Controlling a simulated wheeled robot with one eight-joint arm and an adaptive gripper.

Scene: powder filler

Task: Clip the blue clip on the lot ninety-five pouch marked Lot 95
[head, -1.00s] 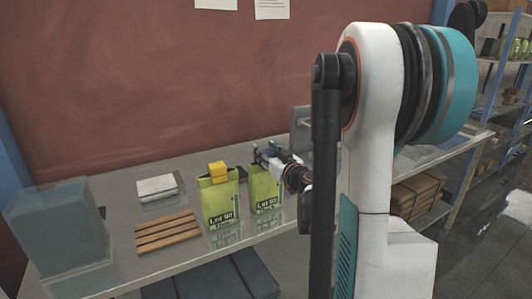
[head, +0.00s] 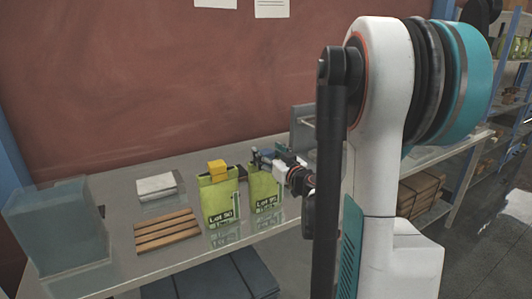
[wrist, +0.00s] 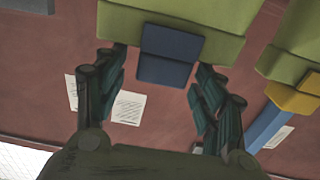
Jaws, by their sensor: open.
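The Lot 95 pouch (head: 264,188) is green and stands upright on the bench; its small label reads as Lot 95. In the wrist view its green body (wrist: 210,20) fills the top. The blue clip (wrist: 168,55) sits across that pouch's top edge, partly overlapping the green and partly sticking out beyond it. My gripper (wrist: 165,95) is open, with its fingers on either side of the blue clip and apart from it. In the head view my gripper (head: 262,158) is at the pouch's top and hides much of the clip.
Just left stands a Lot 90 pouch (head: 220,200) with a yellow clip (head: 217,170). Further left are a wooden slatted rack (head: 167,231), a white block (head: 156,187) and a bluish translucent box (head: 57,228). A wall rises behind the bench.

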